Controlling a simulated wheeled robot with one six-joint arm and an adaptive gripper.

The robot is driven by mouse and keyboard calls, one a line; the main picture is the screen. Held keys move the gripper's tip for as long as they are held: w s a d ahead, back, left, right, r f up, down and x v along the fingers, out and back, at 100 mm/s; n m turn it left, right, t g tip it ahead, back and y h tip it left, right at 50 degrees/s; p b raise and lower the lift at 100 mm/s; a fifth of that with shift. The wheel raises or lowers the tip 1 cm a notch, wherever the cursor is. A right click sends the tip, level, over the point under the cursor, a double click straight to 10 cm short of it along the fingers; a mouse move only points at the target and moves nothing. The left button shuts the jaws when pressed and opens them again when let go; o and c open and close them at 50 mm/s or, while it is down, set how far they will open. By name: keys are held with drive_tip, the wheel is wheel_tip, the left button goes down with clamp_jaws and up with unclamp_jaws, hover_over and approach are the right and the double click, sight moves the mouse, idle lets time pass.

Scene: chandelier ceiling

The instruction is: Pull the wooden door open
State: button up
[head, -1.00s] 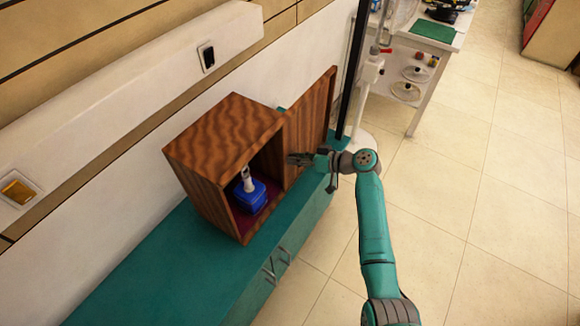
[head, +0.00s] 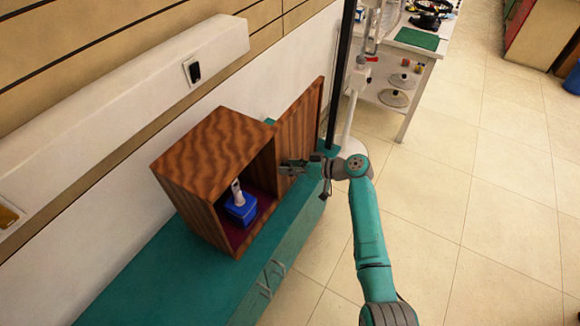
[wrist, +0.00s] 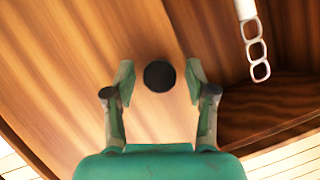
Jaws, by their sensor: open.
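The wooden door (head: 301,112) stands swung wide open at the right side of the wooden box (head: 212,143). Its inner side and the open front of the box are visible. A round dark knob (wrist: 159,76) shows on a wood panel in the wrist view. My gripper (head: 287,167) is in front of the door, beside the box opening. In the wrist view my gripper (wrist: 161,73) is open, with one finger on each side of the knob. I cannot tell whether either finger touches it.
A blue container with a white upright part (head: 241,207) stands inside the box. The box rests on a teal cabinet (head: 150,285) against the wall. A dark vertical post (head: 340,75) stands behind my gripper. The tiled floor (head: 480,220) at right is clear.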

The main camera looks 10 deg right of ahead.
drive_tip(key=v, duration=1.2)
drive_tip(key=shift+f, duration=0.1)
drive_tip(key=s+a+f+m+t+h, duration=0.2)
drive_tip(key=s+f+m+h, duration=0.25)
drive_tip(key=s+f, duration=0.8)
drive_tip(key=s+f+m+t+h, duration=0.1)
drive_tip(key=s+f+m+h, duration=0.15)
drive_tip(key=s, duration=0.45)
drive_tip(key=s+f+m+t+h, duration=0.1)
drive_tip(key=s+f+h, duration=0.15)
drive_tip(key=s, duration=0.55)
drive_tip(key=s+d+r+t+h, duration=0.1)
drive_tip(key=s+r, duration=0.2)
drive_tip(key=s, duration=0.4)
drive_tip(key=s+d+r+t+h, duration=0.1)
drive_tip(key=s+d+r, duration=0.1)
drive_tip(key=s+r, duration=0.35)
drive_tip(key=s+r+t, duration=0.2)
drive_tip(key=s+r, duration=0.9)
drive_tip(key=r, duration=0.3)
drive_tip(key=shift+s+n, duration=0.3)
drive_tip(key=shift+s, duration=0.1)
